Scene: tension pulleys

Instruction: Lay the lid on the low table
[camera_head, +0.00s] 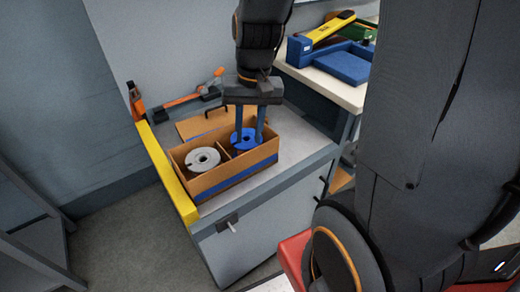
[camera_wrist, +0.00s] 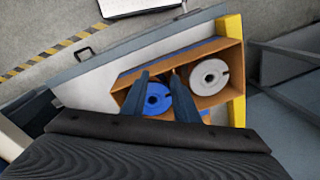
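A tan cardboard panel, which looks like the lid (camera_head: 196,126), lies behind the cardboard box (camera_head: 208,184) in the head view, with a dark handle-like piece at its back edge. I cannot tell whether it touches the box. The box is open and has two compartments. A grey-white spool (camera_head: 202,160) is in the left one and a blue spool (camera_head: 238,143) in the right one. My gripper (camera_head: 249,138) points down over the right compartment, fingers apart. In the wrist view, the fingers (camera_wrist: 160,80) stand either side of the blue spool (camera_wrist: 158,98), with nothing visibly clamped.
The box stands on a low grey cabinet top (camera_head: 297,133), with a yellow strip (camera_head: 165,170) along its left edge. An orange-handled tool (camera_head: 190,97) lies behind. A higher white table (camera_head: 335,90) at the right holds a blue case (camera_head: 343,67) and a yellow tool (camera_head: 328,28).

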